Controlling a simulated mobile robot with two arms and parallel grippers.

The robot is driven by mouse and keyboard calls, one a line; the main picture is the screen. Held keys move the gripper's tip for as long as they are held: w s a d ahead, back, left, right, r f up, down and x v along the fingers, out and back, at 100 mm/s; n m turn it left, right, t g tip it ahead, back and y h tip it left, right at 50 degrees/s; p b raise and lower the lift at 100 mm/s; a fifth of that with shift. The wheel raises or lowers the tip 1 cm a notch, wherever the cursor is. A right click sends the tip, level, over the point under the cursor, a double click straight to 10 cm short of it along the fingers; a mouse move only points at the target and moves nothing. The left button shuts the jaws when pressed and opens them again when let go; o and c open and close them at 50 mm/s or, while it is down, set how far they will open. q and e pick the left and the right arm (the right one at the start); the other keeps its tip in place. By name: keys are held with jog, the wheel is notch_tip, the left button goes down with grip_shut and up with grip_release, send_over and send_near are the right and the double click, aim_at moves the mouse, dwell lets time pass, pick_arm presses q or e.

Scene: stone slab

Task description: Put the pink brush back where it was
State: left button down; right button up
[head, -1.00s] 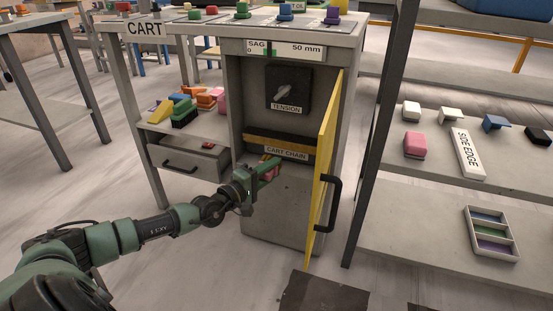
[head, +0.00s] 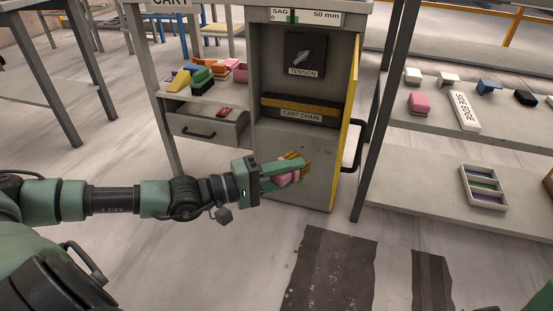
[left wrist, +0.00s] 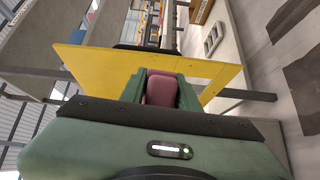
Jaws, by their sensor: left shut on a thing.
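In the left wrist view the pink brush (left wrist: 161,88) sits between the green fingers (left wrist: 160,85), with a yellow panel (left wrist: 95,68) behind. Other coloured brushes, including a green one (head: 202,78) with black bristles, sit on the cart shelf (head: 185,103). My right gripper is not in view.
The cabinet's yellow door (head: 349,125) stands open, with a black handle (head: 357,145). An open drawer (head: 200,128) holds a red thing (head: 227,112). At right, a bench shelf (head: 405,180) carries a divided tray (head: 484,187). Dark mats (head: 330,270) lie on the floor.

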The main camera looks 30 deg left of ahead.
pick_arm(q)
jog(key=s+d+r+g+h, duration=0.1)
jog(key=s+d+r, duration=0.1)
jog(key=d, duration=0.5)
jog(key=shift+r+m, duration=0.35)
jog(key=shift+m, duration=0.05)
